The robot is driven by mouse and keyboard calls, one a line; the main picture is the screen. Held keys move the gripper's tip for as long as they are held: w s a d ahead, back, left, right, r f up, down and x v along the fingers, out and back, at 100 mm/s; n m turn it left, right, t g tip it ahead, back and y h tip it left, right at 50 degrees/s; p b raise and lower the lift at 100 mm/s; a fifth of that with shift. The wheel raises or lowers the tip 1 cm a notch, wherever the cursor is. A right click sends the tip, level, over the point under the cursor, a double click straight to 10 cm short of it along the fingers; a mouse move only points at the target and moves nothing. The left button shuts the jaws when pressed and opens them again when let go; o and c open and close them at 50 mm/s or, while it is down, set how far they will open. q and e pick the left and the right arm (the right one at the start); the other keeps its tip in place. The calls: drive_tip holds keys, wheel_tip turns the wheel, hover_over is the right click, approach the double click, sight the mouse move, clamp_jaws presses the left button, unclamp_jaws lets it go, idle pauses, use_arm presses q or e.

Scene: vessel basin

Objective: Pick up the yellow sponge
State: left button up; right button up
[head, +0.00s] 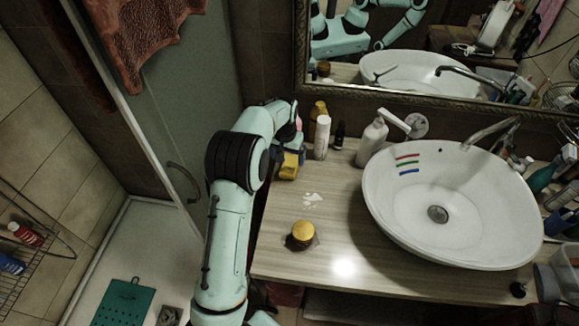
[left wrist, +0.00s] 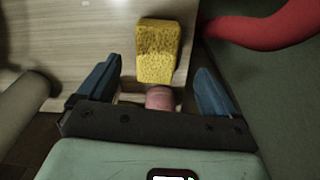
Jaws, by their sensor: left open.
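The yellow sponge (head: 289,165) lies at the back left of the wooden counter, partly hidden by my left gripper in the head view. In the left wrist view the sponge (left wrist: 157,50) shows as a porous yellow block, just beyond the fingertips. My left gripper (left wrist: 155,84) is open, with its two blue fingers apart on either side of the sponge's near end. The fingers do not appear to touch it. In the head view the left gripper (head: 292,150) is mostly hidden by its own wrist. My right gripper is not in view.
A white spray can (head: 322,137), an amber bottle (head: 317,112) and a white pump bottle (head: 371,140) stand behind and right of the sponge. A white basin (head: 400,215) fills the right. A round yellow-topped item (head: 302,232) stands in front. A pinkish object (left wrist: 160,97) shows between the fingers.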

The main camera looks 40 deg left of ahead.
sight(289, 163)
use_arm(q)
drive_tip(key=f, duration=0.2)
drive_tip(key=w+f, duration=0.1)
drive_tip(key=f, duration=0.2)
drive_tip(key=shift+w+f+p, duration=0.3)
drive_tip(key=shift+f+p, duration=0.05)
drive_tip(key=shift+f, duration=0.05)
drive_tip(key=shift+s, duration=0.15)
drive_tip(key=shift+f, duration=0.15)
drive_tip(key=c, duration=1)
